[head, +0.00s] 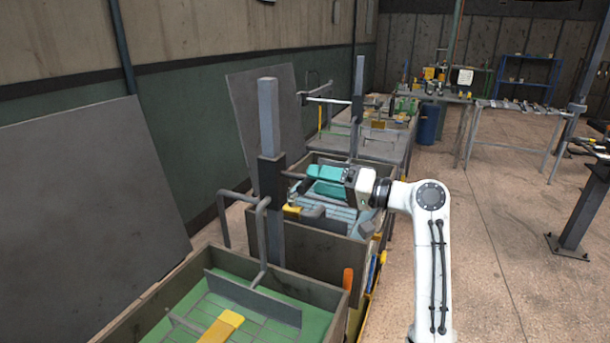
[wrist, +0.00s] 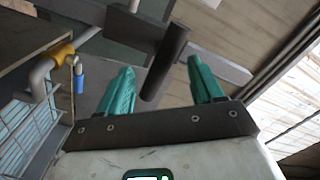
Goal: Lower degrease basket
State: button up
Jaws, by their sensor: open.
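My gripper (head: 312,178) has teal fingers and is open over the second tank (head: 330,248), close to a dark sliding block (head: 271,177) on a grey upright post (head: 268,110). In the wrist view, a dark round handle (wrist: 166,58) reaches between the open fingers of my gripper (wrist: 160,66); I cannot tell whether either finger touches it. A wire basket (wrist: 28,135) shows at the left of the wrist view. In the head view, a pale blue grid (head: 345,212) shows inside the second tank, partly hidden by my gripper and arm.
A nearer tank (head: 345,304) holds green liquid and a yellow block (head: 222,326). A bent grey pipe (head: 263,235) stands beside the post. In the wrist view, a pipe has a yellow collar (wrist: 62,50). Another post (head: 358,90) stands beyond.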

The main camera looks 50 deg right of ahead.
aim_at(307, 179)
jog(key=shift+p+x, duration=0.3)
jog(key=shift+x, duration=1.75)
jog(key=shift+f, duration=0.15)
grip_shut()
